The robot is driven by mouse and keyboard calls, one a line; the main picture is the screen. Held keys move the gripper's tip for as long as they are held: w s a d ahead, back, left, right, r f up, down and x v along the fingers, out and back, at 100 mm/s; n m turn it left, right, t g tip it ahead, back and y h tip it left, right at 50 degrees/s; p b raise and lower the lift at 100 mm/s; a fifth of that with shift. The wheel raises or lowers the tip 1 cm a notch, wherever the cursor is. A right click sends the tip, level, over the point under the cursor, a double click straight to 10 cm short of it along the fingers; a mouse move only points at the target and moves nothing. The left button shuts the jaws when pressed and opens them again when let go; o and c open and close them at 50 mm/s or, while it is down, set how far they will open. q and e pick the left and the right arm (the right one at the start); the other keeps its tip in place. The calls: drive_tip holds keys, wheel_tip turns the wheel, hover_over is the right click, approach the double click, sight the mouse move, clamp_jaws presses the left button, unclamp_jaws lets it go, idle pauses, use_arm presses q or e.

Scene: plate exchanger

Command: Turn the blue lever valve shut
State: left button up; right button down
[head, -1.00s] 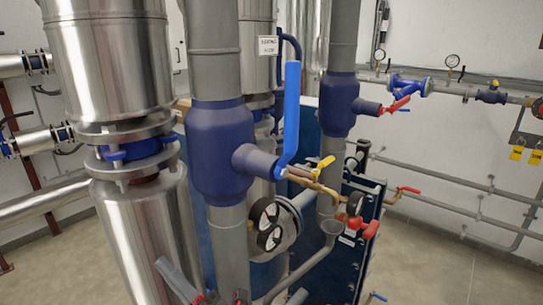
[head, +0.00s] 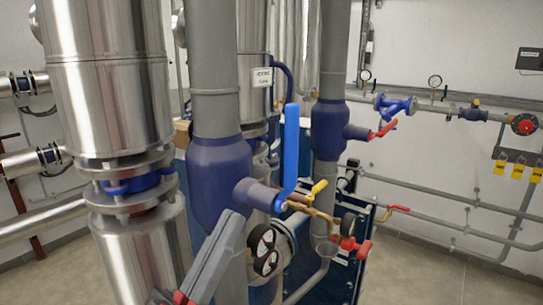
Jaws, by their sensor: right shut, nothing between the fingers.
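The blue lever (head: 291,150) stands upright in the head view, its bent foot at the end of the stub (head: 257,194) of a dark blue valve body (head: 214,175). The valve sits on a thick grey vertical pipe. My right gripper (head: 232,216) comes in from the bottom, tilted up to the right, its grey fingers shut and empty. Its tips show just below the stub and to the left of the lever's foot, apart from the lever. They hide part of the lower valve body and pipe. My left gripper is not in view.
A yellow-handled small valve (head: 319,188) and brass pipe lie right of the lever's foot. Two round gauges (head: 264,250) are close right of my gripper. A steel cylinder (head: 105,90) stands left. A second blue valve (head: 331,120) with red handle is behind right.

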sight(285, 143)
drive_tip(key=p+x, duration=0.1)
drive_tip(key=x, duration=0.2)
drive_tip(key=p+x, duration=0.2)
drive_tip(key=x, duration=0.1)
drive_tip(key=w+f+p+x, duration=0.1)
drive_tip(key=p+x, duration=0.1)
drive_tip(key=x, duration=0.1)
drive_tip(key=shift+d, duration=0.3)
drive_tip(key=shift+w+d+f+p, duration=0.15)
drive_tip(key=shift+w+d+p, duration=0.15)
drive_tip(key=shift+w+d, duration=0.15)
drive_tip(key=shift+a, duration=0.1)
drive_tip(key=shift+w, duration=0.15)
